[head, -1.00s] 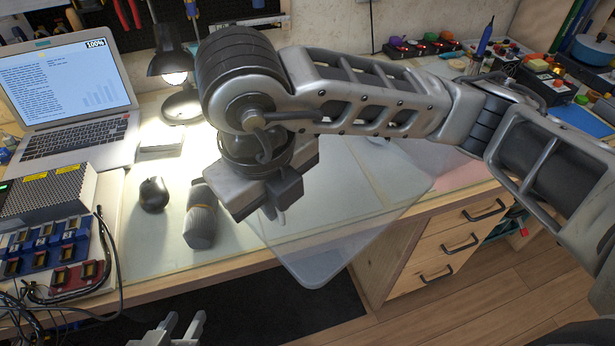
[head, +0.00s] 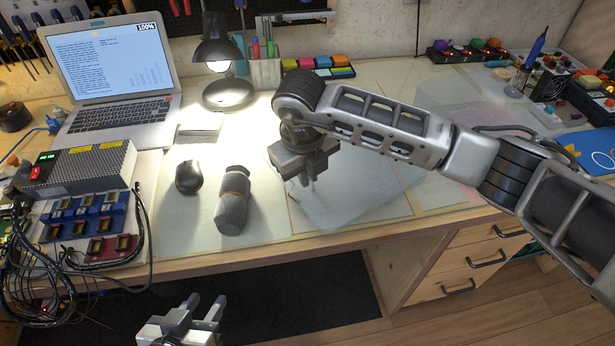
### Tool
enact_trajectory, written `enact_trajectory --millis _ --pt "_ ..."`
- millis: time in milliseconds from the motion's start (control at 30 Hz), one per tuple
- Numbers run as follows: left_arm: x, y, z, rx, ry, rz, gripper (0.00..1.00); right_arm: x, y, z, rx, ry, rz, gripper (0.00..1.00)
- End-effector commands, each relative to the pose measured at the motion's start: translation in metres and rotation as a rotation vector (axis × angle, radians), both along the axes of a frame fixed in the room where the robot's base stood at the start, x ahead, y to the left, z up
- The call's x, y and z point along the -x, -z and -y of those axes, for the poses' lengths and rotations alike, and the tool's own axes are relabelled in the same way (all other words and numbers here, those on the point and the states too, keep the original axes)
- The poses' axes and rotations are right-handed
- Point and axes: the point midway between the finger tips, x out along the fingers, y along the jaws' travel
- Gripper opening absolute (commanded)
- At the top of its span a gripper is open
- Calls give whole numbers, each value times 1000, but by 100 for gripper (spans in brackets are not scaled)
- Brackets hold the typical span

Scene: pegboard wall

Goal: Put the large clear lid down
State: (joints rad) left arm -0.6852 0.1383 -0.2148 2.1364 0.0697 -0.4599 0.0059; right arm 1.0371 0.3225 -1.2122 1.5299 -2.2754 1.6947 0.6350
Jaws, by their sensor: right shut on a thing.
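The large clear lid (head: 365,195) is a thin, see-through sheet with rounded corners, over the middle of the desk. Its near corner is close to the desk's front edge. My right gripper (head: 311,182) is shut on its left part. The arm hides part of the lid's far side. I cannot tell whether the lid touches the desk top or is just above it. My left gripper (head: 206,308) is open and empty, low in front of the desk.
A lamp (head: 226,90), a laptop (head: 112,80) and a power supply (head: 85,165) stand farther left. A translucent box (head: 462,100) is at the back right.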

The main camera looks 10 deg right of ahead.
Motion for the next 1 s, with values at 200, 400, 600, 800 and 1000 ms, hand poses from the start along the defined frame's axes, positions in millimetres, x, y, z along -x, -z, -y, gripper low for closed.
enact_trajectory --millis 200,400,600,800,1000 --pt "-1 -3 0 -6 1 2 36 0 18 0 -1 -1 0 0" --pt "-1 -2 -1 -7 2 1 36 1 18 0 -1 -1 0 19" --pt "-1 -1 -1 -8 3 0 36 1 18 0 -1 0 0 29" --pt "-1 -1 -1 -8 3 0 36 1 13 -1 -2 0 1 29" --pt "-1 1 0 -7 3 -1 36 5 -18 -4 -4 -2 6 29"
